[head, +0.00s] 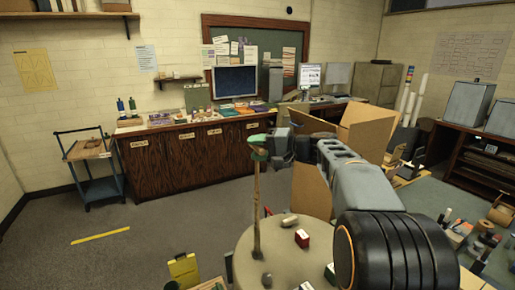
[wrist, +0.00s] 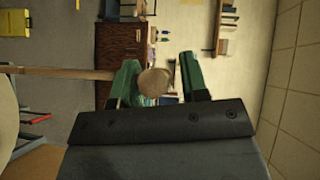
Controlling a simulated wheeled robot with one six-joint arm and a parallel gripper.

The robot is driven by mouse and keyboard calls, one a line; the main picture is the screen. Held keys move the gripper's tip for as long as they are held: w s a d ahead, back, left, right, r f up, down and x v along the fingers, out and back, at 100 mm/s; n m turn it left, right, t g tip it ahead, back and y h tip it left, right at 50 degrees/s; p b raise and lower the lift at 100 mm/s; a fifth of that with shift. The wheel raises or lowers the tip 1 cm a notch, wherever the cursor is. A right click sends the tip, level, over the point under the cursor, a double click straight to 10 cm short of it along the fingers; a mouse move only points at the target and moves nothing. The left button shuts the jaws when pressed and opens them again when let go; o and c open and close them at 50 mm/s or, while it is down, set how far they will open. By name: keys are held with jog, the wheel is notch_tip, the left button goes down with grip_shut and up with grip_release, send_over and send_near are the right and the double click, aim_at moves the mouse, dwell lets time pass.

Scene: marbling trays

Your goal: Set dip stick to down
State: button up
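A thin wooden dip stick (head: 257,210) stands upright on a round beige table in the head view. Its upper end reaches my gripper (head: 258,147). In the wrist view the stick (wrist: 60,72) runs in from the left and passes behind one green finger. A round tan knob (wrist: 153,84) shows between the two green fingers of my gripper (wrist: 160,78). The knob overlaps the left finger in the picture, and a narrow gap shows between it and the right finger. The fingers stand apart; whether either touches the knob is hard to tell.
The round table (head: 240,245) also bears a red box (head: 302,238), a pale rounded piece (head: 289,220) and a dark stone (head: 267,280). An open cardboard box (head: 365,130) stands behind my arm. A blue cart (head: 103,185) is at left. Grey floor left of the table is mostly clear.

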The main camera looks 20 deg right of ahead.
grip_shut()
jog(key=shift+f, duration=0.15)
notch_tip(320, 180, down, 34)
jog(key=b, duration=3.1)
jog(key=shift+f, duration=0.15)
jog(key=shift+o, duration=0.6)
grip_release()
jog(key=shift+d, duration=0.1)
jog(key=p+v, duration=0.2)
jog(key=v, duration=1.1)
jog(key=shift+s+d, duration=0.25)
